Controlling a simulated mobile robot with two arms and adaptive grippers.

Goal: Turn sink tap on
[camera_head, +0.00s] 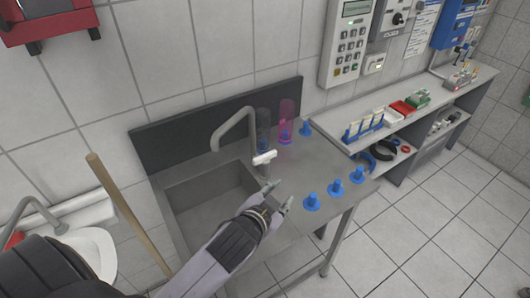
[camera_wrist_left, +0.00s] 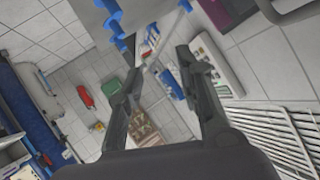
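The sink tap has a white T-shaped handle (camera_head: 265,158) on a short grey stem, beside the curved grey spout (camera_head: 236,122). It stands at the right edge of the steel sink basin (camera_head: 190,180). My left gripper (camera_head: 279,195) is below and slightly right of the handle in the head view, apart from it and empty. Its two fingers are spread. In the left wrist view the left gripper (camera_wrist_left: 160,62) shows a clear gap between its fingers. I cannot make out the tap handle in the left wrist view. My right gripper is in neither view.
A dark bottle (camera_head: 263,128) and a pink bottle (camera_head: 286,122) stand behind the tap. Several blue pieces, including one near the front edge (camera_head: 312,202), stand right of my gripper. A wooden stick (camera_head: 130,210) leans left of the sink.

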